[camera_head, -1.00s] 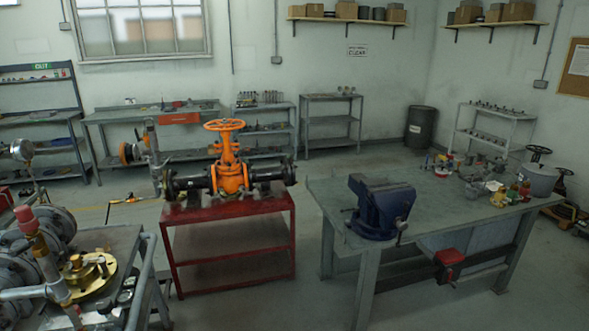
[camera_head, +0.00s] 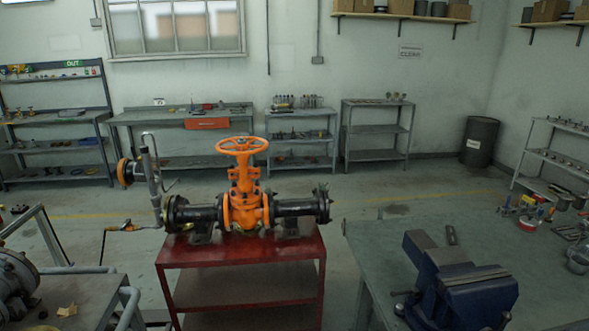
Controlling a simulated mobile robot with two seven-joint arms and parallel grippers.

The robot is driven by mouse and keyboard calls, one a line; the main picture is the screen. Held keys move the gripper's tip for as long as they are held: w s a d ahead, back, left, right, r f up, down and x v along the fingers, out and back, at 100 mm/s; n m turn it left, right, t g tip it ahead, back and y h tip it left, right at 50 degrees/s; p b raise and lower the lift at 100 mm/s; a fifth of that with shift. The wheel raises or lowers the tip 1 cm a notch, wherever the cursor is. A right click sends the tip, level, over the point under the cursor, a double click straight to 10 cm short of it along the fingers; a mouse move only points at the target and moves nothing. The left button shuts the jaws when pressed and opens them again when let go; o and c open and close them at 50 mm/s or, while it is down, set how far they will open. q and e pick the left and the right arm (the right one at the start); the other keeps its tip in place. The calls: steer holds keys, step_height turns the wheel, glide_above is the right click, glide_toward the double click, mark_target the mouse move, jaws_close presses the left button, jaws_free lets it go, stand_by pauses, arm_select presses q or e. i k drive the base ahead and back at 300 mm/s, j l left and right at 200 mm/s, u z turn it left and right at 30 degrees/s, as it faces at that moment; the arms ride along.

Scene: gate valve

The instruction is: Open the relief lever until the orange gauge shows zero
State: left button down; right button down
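An orange gate valve (camera_head: 245,190) with an orange handwheel (camera_head: 243,146) sits in a black pipe (camera_head: 295,207) on a red stand (camera_head: 245,252). A round orange-rimmed gauge (camera_head: 125,172) is mounted left of the upright pipe (camera_head: 153,178) at the valve's left end; it is seen at an angle and its reading cannot be made out. A thin lever-like rod (camera_head: 133,229) reaches left from the foot of that upright pipe and bends down; I cannot tell whether it is the relief lever or how far it is open. Neither gripper is in view.
A workbench (camera_head: 385,255) with a blue vise (camera_head: 455,285) stands at the right. Another bench (camera_head: 75,305) with machinery (camera_head: 17,285) is at the lower left. Shelves and a back table (camera_head: 185,118) line the wall. Some floor shows between stand and benches.

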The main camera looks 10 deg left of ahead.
mark_target(134, 152)
steer(key=i+j, duration=0.25)
steer(key=i, duration=0.2)
steer(key=i+j+u, duration=0.15)
steer(key=i, duration=0.25)
steer(key=i+j, duration=0.3)
steer(key=i, duration=0.15)
steer(key=u, duration=0.05)
